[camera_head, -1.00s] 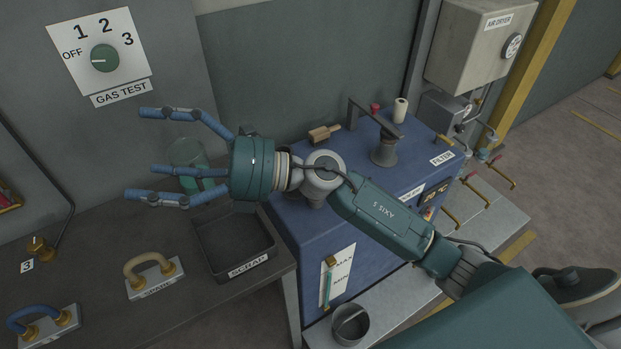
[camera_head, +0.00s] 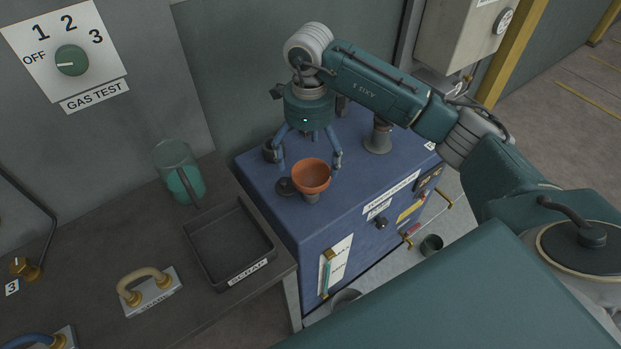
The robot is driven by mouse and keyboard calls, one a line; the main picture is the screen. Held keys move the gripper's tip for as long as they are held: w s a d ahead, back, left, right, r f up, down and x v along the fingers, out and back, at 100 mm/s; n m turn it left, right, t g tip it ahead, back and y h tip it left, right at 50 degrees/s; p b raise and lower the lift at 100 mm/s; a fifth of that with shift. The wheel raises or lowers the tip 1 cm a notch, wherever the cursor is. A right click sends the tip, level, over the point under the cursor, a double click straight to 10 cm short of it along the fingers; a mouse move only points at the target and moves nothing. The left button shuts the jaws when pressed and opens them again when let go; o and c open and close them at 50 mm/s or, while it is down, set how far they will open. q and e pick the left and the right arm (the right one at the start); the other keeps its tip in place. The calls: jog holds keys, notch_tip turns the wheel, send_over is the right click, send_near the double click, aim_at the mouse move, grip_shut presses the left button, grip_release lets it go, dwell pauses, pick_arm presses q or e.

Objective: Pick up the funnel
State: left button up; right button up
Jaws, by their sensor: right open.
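The orange funnel (camera_head: 311,176) stands upright, wide mouth up, on the top of the blue cabinet (camera_head: 345,207), near its front edge. Its grey lower stem shows beneath the cone; I cannot tell whether it sits in a hole. My right gripper (camera_head: 309,163) points down just above and behind the funnel, with its blue fingers spread open. One finger is left of the funnel and one is at its right rim; the third is mostly hidden behind. I cannot tell whether any finger touches it. My left gripper is not in view.
A dark round cap (camera_head: 286,187) lies left of the funnel. A grey post (camera_head: 378,139) stands to its right on the cabinet. On the bench at left are a clear jug (camera_head: 180,172) with green liquid and an empty scrap tray (camera_head: 263,252).

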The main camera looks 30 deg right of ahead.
aim_at(311, 173)
jog(key=f+p, duration=0.1)
jog(key=f, duration=0.1)
jog(key=f+p, duration=0.1)
jog(key=f, duration=0.3)
jog(key=shift+w+d+f+p, duration=0.15)
jog(key=shift+d+f+p, duration=0.15)
jog(key=shift+p, duration=0.1)
jog(key=shift+f, duration=0.25)
jog(key=c, duration=1.3)
jog(key=shift+o, duration=0.2)
jog(key=shift+r, duration=0.1)
